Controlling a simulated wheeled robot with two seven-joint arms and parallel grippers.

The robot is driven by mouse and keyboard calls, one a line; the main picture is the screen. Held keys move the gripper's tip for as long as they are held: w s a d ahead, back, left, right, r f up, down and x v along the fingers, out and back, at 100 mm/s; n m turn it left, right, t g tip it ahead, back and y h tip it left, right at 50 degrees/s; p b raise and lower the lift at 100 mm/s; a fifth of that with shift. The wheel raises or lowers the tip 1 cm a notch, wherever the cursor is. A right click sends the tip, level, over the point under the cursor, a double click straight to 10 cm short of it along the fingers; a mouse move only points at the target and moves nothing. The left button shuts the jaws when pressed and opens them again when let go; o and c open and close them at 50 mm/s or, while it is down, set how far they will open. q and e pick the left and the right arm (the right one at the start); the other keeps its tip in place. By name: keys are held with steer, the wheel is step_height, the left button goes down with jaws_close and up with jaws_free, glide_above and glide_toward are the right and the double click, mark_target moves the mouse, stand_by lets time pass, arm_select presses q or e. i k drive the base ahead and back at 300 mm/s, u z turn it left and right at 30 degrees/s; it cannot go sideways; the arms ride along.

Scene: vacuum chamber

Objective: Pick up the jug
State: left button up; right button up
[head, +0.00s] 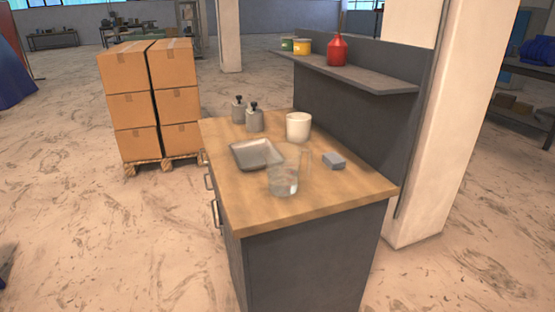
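A clear, see-through jug (284,176) stands upright on the wooden top of a grey workbench (290,212). It is close to the bench's front edge, and its handle is on the right side. It overlaps the right part of a grey tray behind it in the picture. Neither of my grippers shows in the head view.
On the bench are the tray (246,154), a white tub (298,127), a small grey block (334,161) and two grey bottles (254,121). A shelf (375,80) behind holds a red bottle (337,50) and cans. Stacked boxes (150,95) and a pillar (440,130) stand nearby.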

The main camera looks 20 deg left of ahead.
mark_target(287, 170)
steer(key=u, duration=0.65)
steer(key=i, duration=0.85)
steer(key=u, duration=0.7)
